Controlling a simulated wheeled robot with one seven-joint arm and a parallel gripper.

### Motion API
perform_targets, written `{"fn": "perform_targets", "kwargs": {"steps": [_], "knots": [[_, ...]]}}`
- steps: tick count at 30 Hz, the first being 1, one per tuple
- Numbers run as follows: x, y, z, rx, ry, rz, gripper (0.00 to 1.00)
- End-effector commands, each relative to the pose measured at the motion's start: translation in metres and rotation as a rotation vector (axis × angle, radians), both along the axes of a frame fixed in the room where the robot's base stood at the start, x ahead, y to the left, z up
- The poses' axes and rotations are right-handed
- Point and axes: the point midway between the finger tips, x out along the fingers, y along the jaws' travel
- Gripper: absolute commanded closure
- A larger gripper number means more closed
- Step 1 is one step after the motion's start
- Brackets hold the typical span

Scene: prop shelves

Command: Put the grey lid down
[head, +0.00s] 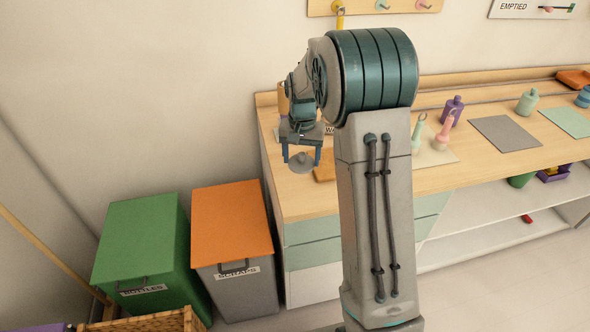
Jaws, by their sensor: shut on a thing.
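The grey lid (301,163) is a round grey disc with a raised middle. It hangs below my gripper (301,154), between its two fingers. My gripper is shut on the lid, near the left end of the wooden counter (291,198). I cannot tell how high the lid is above the counter. My arm hides part of the counter behind it.
A green bin (142,238) and an orange-lidded grey bin (231,221) stand left of the counter. A purple bottle (452,111), a pink bottle (443,133) and a grey mat (505,133) are on the counter, right of my arm. A basket (160,321) stands at bottom left.

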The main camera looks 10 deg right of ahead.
Motion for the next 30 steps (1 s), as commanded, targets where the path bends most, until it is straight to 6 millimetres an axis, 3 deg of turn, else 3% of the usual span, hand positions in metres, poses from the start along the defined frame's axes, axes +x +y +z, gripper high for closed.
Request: {"fn": "perform_targets", "kwargs": {"steps": [5, 15, 27, 28, 30], "knots": [[-0.002, 0.018, -0.01, 0.0, -0.001, 0.001, 0.55], [-0.002, 0.019, -0.049, -0.001, 0.001, 0.0, 0.55], [-0.002, 0.019, -0.056, 0.0, -0.001, 0.0, 0.55], [-0.002, 0.019, -0.055, -0.001, -0.002, 0.0, 0.25], [-0.002, 0.019, -0.054, 0.0, -0.001, 0.0, 0.11]]}}
